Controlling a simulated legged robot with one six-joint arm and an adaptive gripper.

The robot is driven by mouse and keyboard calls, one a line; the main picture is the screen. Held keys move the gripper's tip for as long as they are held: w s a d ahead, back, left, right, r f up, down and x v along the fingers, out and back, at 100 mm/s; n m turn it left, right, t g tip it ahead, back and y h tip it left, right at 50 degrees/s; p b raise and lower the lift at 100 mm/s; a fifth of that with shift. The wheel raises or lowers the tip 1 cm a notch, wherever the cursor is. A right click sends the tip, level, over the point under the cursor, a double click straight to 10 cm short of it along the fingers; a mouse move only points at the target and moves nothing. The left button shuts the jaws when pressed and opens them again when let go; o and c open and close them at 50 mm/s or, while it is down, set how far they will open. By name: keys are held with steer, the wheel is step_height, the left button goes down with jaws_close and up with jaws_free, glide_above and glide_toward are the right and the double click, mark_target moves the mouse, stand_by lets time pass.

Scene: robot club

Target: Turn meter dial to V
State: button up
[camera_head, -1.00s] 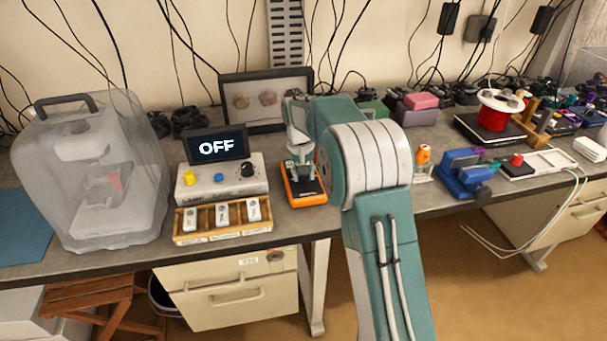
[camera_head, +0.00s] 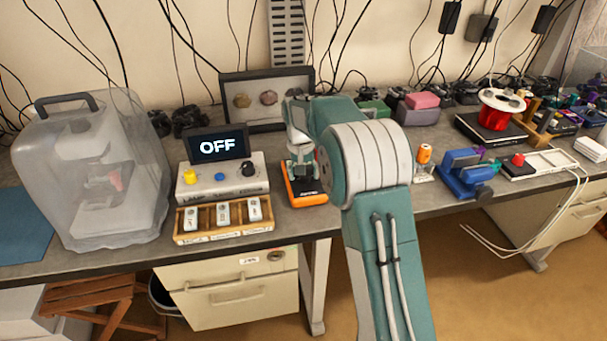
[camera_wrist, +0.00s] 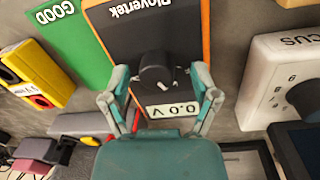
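The orange-edged meter (camera_head: 308,194) lies on the bench under my arm. In the wrist view its black face (camera_wrist: 150,20) shows the upside-down name "Plovertek". Its black round dial (camera_wrist: 156,72) sits between my fingers, with small white marks around it. Its display (camera_wrist: 172,109) appears to read 0.0 V. My gripper (camera_wrist: 160,76) is open over the meter, one finger on each side of the dial, with a visible gap on both sides. In the head view my gripper (camera_head: 302,160) stands over the meter and hides the dial. The dial's pointer direction is unclear.
Left of the meter stands a control box (camera_head: 222,186) with a screen (camera_head: 217,147) reading OFF, and a wooden tray (camera_head: 176,231).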

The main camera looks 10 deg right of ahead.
steer(key=shift+r, duration=0.1)
step_height(320, 180, up, 12)
steer(key=shift+w+a, duration=0.15)
steer(key=shift+a, duration=0.25)
steer(key=s+r+t, duration=0.1)
steer(key=s+r, duration=0.2)
steer(key=s, duration=0.3)
steer(key=s+r+n+t, duration=0.1)
steer(key=s+r, duration=0.2)
steer(key=s, duration=0.4)
steer(key=s+r+t, duration=0.1)
steer(key=s+r, duration=0.2)
steer(key=s, duration=0.3)
steer(key=s+f+t, duration=0.1)
steer(key=s+f, duration=0.2)
steer(key=s, duration=0.6)
steer(key=s+d+f+n+t, duration=0.1)
steer(key=s+f, duration=0.2)
steer(key=s, duration=0.6)
steer(key=shift+f+t+y, duration=0.3)
steer(key=shift+f+t, duration=0.1)
